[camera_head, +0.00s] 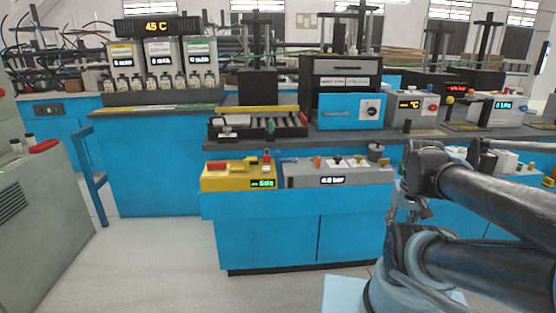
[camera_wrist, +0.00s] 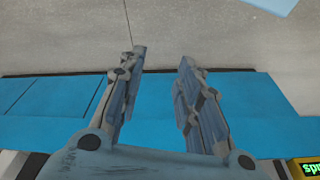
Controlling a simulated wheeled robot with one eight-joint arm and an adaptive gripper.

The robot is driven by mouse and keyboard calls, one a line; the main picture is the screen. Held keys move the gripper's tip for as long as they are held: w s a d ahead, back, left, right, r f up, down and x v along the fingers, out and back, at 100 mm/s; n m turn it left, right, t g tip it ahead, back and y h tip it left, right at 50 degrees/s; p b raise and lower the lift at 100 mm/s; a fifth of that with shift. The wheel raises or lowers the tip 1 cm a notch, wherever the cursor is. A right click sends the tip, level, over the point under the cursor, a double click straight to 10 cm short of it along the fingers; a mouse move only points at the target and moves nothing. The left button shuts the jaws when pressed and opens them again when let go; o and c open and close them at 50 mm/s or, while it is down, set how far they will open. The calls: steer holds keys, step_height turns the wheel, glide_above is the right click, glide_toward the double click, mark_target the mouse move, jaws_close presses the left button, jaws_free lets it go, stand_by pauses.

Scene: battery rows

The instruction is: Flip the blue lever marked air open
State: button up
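A small blue part (camera_head: 278,155), possibly the lever, shows at the back edge between the yellow box (camera_head: 225,178) and the grey box (camera_head: 340,175). It is too small to read any "air" marking or tell its position. The yellow box has a green display and a red part on top; its corner shows at the lower right of the wrist view (camera_wrist: 305,168). My gripper (camera_wrist: 163,58) is open and empty in the wrist view, with its fingers over the blue cabinet and floor. In the head view my arm stands at the right, apart from the boxes.
The blue cabinet (camera_head: 270,245) carries both boxes. Behind it, a dark bench holds a black tray of cylinders (camera_head: 215,133), a blue-fronted oven (camera_head: 340,112) and a grey temperature unit (camera_head: 418,108). A grey console (camera_head: 40,235) stands at left. The floor (camera_head: 165,260) in front is clear.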

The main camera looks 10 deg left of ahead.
steer(key=shift+w, duration=0.25)
